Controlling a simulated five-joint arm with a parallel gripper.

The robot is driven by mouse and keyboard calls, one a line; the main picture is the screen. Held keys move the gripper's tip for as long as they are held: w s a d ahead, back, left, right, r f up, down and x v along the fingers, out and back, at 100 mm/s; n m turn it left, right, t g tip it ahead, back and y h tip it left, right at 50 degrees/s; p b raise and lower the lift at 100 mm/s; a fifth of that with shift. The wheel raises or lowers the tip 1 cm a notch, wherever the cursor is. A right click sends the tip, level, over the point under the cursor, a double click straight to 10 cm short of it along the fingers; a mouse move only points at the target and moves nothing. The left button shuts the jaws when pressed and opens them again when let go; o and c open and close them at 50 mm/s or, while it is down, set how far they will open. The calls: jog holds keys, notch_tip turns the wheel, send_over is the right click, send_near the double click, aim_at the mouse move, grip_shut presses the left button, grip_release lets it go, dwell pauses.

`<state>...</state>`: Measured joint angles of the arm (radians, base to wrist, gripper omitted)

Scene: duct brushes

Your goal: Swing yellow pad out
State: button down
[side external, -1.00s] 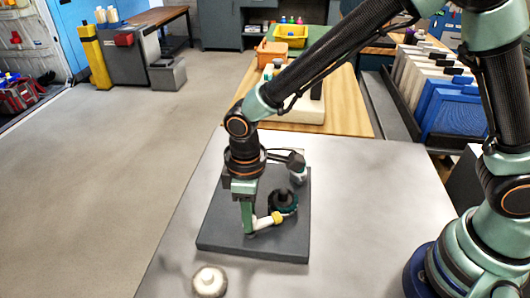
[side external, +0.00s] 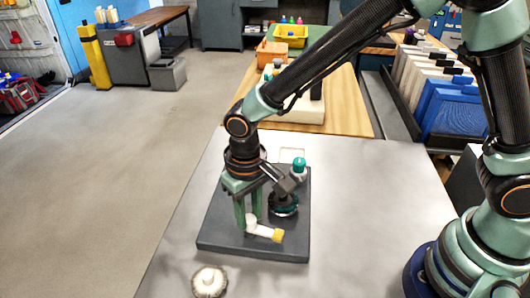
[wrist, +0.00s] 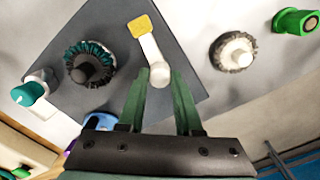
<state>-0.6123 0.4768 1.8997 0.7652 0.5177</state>
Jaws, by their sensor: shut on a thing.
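The yellow pad (side external: 278,236) is at the free end of a short white arm (side external: 262,230) over the dark base plate (side external: 222,238). In the wrist view, the pad (wrist: 140,26) points up and left from a white knob (wrist: 160,75) at the arm's other end. My gripper (side external: 249,221) is shut on this knob, with one green finger on each side; its fingertips also show in the wrist view (wrist: 159,76). A dark round brush with teal bristles (wrist: 90,63) stands beside the arm, with a visible gap between it and the pad.
A round white-topped brush (side external: 209,282) sits on the grey table (side external: 375,220) near the front edge. A green cylinder (wrist: 297,22) shows in the wrist view. The table right of the plate is clear.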

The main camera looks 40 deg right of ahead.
aim_at(249, 218)
jog(key=shift+r, duration=0.1)
dwell(0.3)
jog(key=c, duration=0.6)
grip_release()
notch_tip(249, 218, up, 12)
jog(key=shift+r, duration=0.1)
jog(key=s+d+r+t, duration=0.1)
jog(key=d+r+t, duration=0.1)
jog(key=d, duration=0.5)
jog(key=s+d+r+t, duration=0.1)
jog(key=s+d+r, duration=0.1)
jog(key=d, duration=0.6)
jog(key=s+d+r+m+t, duration=0.1)
jog(key=d+r+t, duration=0.1)
jog(key=d, duration=0.6)
jog(key=shift+s+d+t, duration=0.2)
jog(key=shift+s+t, duration=0.1)
jog(key=shift+s, duration=0.05)
